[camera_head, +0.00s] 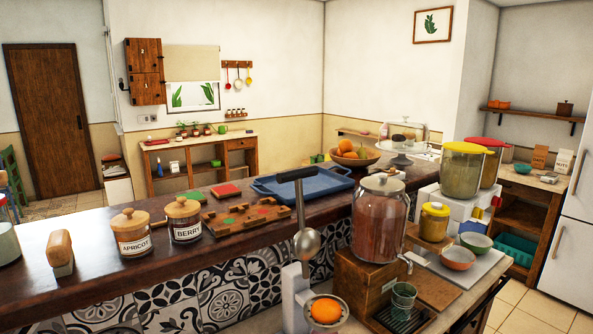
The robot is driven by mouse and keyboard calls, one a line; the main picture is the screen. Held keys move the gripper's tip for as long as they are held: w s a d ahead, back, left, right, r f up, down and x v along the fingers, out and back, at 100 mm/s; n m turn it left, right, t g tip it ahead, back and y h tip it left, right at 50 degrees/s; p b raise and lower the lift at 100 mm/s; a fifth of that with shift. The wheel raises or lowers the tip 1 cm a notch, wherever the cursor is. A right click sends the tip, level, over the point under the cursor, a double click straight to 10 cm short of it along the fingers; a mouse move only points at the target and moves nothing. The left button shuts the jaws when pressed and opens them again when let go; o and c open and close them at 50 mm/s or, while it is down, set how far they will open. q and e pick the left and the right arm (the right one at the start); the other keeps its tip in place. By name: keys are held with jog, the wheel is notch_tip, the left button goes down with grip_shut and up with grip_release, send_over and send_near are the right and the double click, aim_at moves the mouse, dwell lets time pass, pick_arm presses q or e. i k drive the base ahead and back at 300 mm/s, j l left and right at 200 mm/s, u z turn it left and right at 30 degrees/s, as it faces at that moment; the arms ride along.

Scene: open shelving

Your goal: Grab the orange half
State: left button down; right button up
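An orange piece (326,311) sits in the metal cup of a white citrus press (297,290) at the bottom centre of the head view. Its rounded shape shows; I cannot tell for certain that it is a half. The press's dark lever arm (300,205) stands up above it, and a metal dome (307,243) hangs beside that arm, apart from the orange piece. Neither of my grippers is in view.
A wooden-framed glass dispenser (380,215) with a small glass (403,300) stands right of the press. Beyond are a blue tray (300,184), apricot (131,232) and berry (184,219) jars, and a fruit bowl (340,158). Two small bowls (458,257) (476,242) lie at right.

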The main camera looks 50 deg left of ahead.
aim_at(324, 310)
jog(key=u, duration=1.5)
